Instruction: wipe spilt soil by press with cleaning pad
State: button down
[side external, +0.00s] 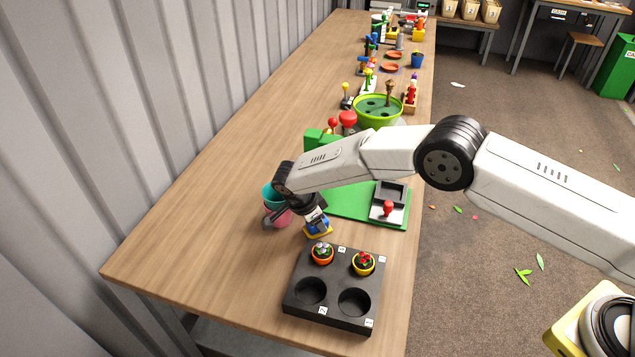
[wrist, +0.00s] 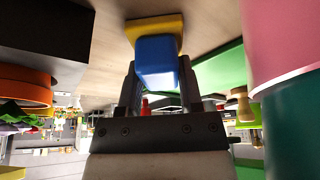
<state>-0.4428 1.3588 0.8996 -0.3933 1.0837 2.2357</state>
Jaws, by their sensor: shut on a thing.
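My gripper (side external: 317,217) points down over the near part of the bench and is shut on the cleaning pad (side external: 319,231), which has a blue block handle and a yellow base. In the wrist view, my gripper's fingers (wrist: 158,82) stand on both sides of the blue handle (wrist: 157,60), with the yellow base (wrist: 153,25) beyond it, at or very close to the wooden bench top. I cannot tell whether it touches. No spilt soil can be made out; the pad and gripper may hide it.
Teal (side external: 271,193) and pink (side external: 281,217) pots stand close left. A green board (side external: 346,203) lies behind. Bench is bare front left.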

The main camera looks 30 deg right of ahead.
aim_at(362, 238)
jog(key=shift+s+d+f, duration=0.1)
jog(key=shift+s+d, duration=0.95)
jog(key=shift+s, duration=0.05)
jog(key=shift+s+d+r, duration=0.2)
jog(key=shift+s+d, duration=1)
jog(key=shift+s+d+f, duration=0.15)
jog(key=shift+s+d, duration=1.1)
jog(key=shift+d, duration=0.05)
jog(key=shift+r, duration=3)
jog(key=shift+r, duration=0.1)
